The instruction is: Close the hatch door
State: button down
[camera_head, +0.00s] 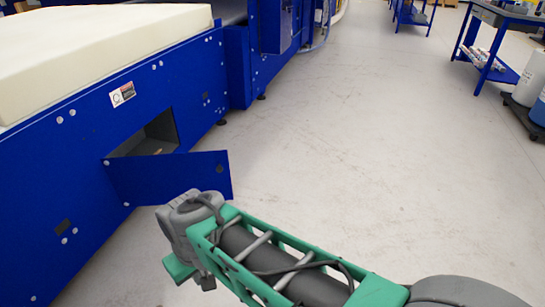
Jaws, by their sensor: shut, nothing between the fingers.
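The hatch door (170,177) is a flat blue panel on the side of the blue machine (75,165). It stands open, swung out from the machine, with its free edge to the right and a dark round spot near that edge. The dark hatch opening (156,136) shows above and behind the door, partly hidden by it. My gripper (189,276) is at the lower left end of my green and grey arm, in front of and below the door's free end. It is shut and empty. My wrist looks close to the door's lower right corner; I cannot tell if they touch.
A cream foam block (90,45) lies on top of the machine. The pale floor (340,150) to the right is clear. A blue workbench (490,50) and a dark trolley with containers (525,118) stand at the far right.

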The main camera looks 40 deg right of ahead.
aim_at(140, 181)
jog(key=z, duration=0.3)
jog(key=i, duration=1.25)
jog(key=u, duration=1)
jog(key=i, duration=0.25)
jog(key=u, duration=0.35)
